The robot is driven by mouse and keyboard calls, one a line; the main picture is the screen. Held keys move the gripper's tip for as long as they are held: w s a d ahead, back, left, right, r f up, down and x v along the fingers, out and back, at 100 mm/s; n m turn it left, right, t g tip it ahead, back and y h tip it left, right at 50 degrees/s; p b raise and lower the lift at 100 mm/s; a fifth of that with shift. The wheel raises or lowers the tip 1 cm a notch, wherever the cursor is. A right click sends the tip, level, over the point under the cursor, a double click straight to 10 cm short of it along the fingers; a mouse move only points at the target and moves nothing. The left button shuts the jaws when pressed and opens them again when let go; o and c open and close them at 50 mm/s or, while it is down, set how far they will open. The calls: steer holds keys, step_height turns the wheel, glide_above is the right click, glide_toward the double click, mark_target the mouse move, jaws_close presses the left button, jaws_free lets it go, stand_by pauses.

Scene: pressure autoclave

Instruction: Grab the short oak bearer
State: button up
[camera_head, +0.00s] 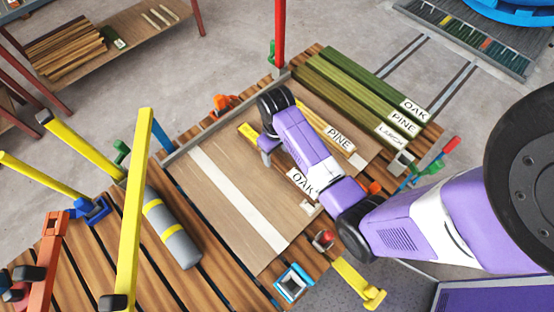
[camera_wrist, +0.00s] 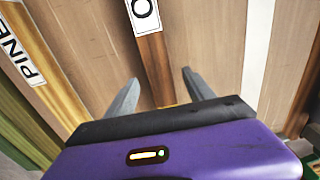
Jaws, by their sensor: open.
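The short oak bearer (camera_head: 291,175) is a dark brown strip with a white OAK label, lying on the wooden board; my arm hides much of it in the head view. In the wrist view the oak bearer (camera_wrist: 155,62) runs down from its label, partly cut off at the top, to between my fingers. My gripper (camera_wrist: 159,90) is open, with one finger to each side of the bearer's line. No grip on the bearer shows, and the height of the fingertips above it is hard to tell.
A yellowish PINE bearer (camera_head: 325,124) lies beside it, also at left in the wrist view (camera_wrist: 47,62). Greenish labelled bearers (camera_head: 350,88) lie farther back. A white strip (camera_head: 235,195) crosses the board.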

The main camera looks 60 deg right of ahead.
mark_target(277, 158)
steer(key=shift+s+f, duration=0.2)
steer(key=shift+f, duration=1.7)
jaws_close()
